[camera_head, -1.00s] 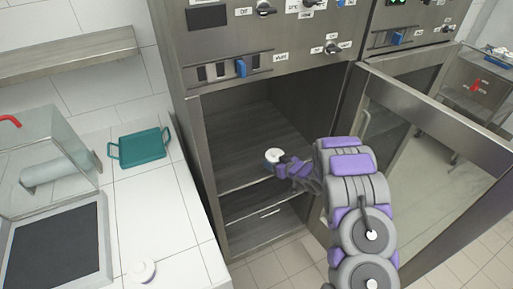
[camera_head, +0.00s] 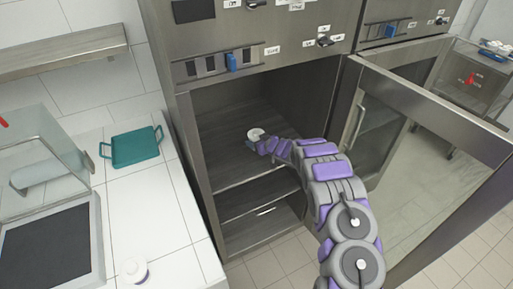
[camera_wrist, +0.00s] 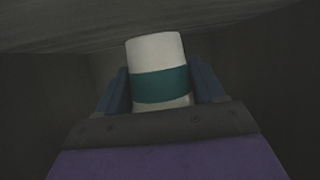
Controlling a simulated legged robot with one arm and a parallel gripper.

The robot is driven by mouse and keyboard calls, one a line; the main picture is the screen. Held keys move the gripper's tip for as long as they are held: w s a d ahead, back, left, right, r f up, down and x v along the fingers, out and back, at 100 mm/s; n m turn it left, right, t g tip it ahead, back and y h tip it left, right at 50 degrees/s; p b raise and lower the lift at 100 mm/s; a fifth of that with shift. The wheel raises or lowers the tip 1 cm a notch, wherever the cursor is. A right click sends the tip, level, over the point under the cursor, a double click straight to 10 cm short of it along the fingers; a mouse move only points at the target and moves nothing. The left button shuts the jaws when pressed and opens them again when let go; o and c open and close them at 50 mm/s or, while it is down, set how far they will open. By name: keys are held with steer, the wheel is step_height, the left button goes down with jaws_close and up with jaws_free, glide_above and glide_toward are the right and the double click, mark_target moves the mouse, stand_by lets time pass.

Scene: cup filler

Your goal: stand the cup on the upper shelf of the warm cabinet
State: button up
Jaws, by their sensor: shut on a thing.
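The cup (camera_head: 256,134) is white and is held inside the open warm cabinet (camera_head: 186,103), over the upper shelf (camera_head: 232,168). In the wrist view the cup (camera_wrist: 155,52) is white with a teal band, roughly upright, between both fingers. My gripper (camera_head: 262,143) is shut on it; in the wrist view its fingers (camera_wrist: 160,92) press the cup's sides. The cup's base is hidden, so I cannot tell whether it touches the shelf.
The cabinet door (camera_head: 420,125) stands open to the right of my arm. A lower shelf (camera_head: 255,228) lies below. A teal tray (camera_head: 134,147) and a white round item (camera_head: 134,270) are on the left counter (camera_head: 150,205). The upper shelf around the cup looks clear.

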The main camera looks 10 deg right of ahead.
steer(key=f, duration=0.2)
steer(key=f+b, duration=0.1)
steer(key=f, duration=0.1)
steer(key=shift+a, duration=0.4)
steer(key=shift+r, duration=0.2)
steer(key=o, duration=1.1)
steer(key=shift+d, duration=0.1)
steer(key=shift+o, duration=0.2)
steer(key=shift+s, duration=0.1)
